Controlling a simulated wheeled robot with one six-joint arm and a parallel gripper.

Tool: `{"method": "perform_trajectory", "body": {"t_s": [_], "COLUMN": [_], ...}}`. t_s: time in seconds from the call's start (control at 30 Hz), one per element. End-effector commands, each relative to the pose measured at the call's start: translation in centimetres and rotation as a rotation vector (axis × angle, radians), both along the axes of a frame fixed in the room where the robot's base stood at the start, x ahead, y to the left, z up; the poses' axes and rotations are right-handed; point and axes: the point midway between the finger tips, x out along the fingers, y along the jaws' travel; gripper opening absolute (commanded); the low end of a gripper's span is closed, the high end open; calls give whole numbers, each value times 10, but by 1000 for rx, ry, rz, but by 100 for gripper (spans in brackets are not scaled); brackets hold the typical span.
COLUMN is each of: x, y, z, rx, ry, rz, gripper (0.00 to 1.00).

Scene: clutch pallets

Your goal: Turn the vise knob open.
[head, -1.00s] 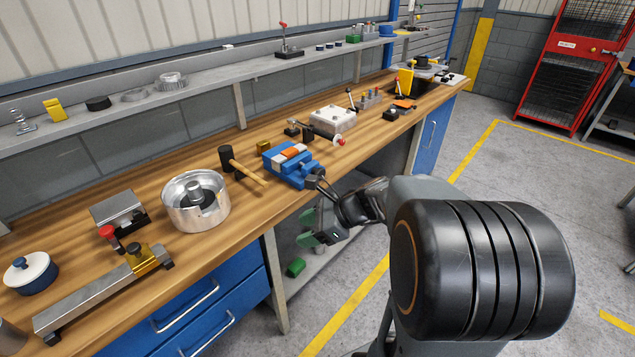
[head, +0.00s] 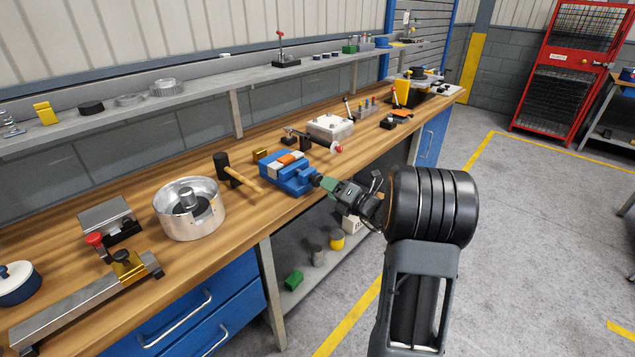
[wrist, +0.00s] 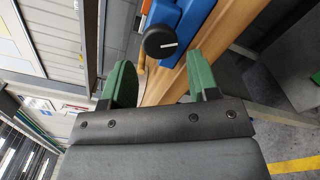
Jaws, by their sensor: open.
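The blue vise (head: 286,174) sits at the front edge of the wooden bench, with an orange and white piece between its jaws. Its round black knob (wrist: 161,41) with a white mark shows in the wrist view, just beyond and between my green finger pads. In the head view the knob (head: 317,180) faces my gripper (head: 324,184), which partly hides it. My gripper also shows in the wrist view (wrist: 160,80), open, with nothing between its fingers. I cannot tell whether the pads overlap the knob in depth.
A hammer (head: 240,174) and a metal bowl-shaped part (head: 190,215) stand left of the vise. A white box (head: 330,128) and a lever with a red knob (head: 336,149) are behind it. The bench's lower shelf (head: 327,262) is below my gripper.

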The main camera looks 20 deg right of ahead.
Motion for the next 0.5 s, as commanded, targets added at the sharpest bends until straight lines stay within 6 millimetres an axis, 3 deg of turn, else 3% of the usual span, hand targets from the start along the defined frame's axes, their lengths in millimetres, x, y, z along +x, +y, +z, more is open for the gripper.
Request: {"method": "perform_trajectory", "body": {"t_s": [0.2,0.5], "x": [31,50], "y": [15,23], "z": [0,0], "rx": [-1,-1], "ry": [1,0], "rz": [3,1], "gripper": [55,55]}}
